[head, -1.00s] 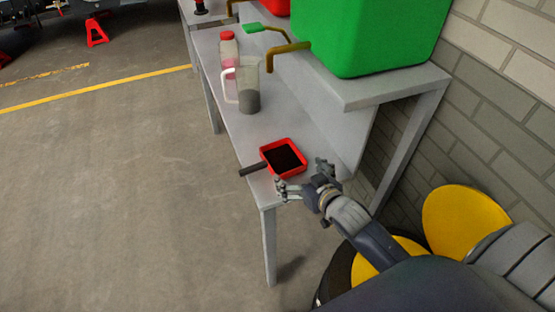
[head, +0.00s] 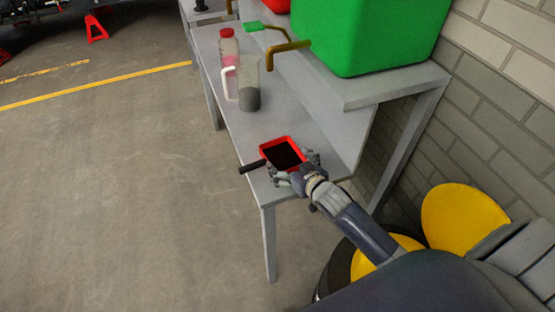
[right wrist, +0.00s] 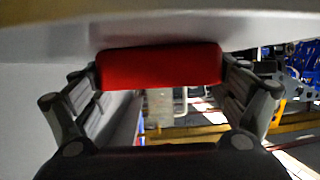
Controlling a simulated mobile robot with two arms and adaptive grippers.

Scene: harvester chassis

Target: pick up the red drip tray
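The red drip tray (head: 266,155) lies on the front end of the grey bench, with dark contents inside and a dark handle sticking out past the bench's left edge. My right gripper (head: 295,166) is at the tray's near side. Its fingers are spread to either side of the tray. In the right wrist view the red tray wall (right wrist: 160,66) shows between the fingertips of the right gripper (right wrist: 160,75), with very little gap at each side. Whether the fingers touch it is hard to tell. My left gripper is not in view.
Behind the tray on the bench (head: 290,120) stand a clear jug (head: 249,95) with grey contents and a bottle with a red cap (head: 228,50). A raised shelf (head: 395,85) on the right carries a large green container (head: 365,35). Open floor lies to the left.

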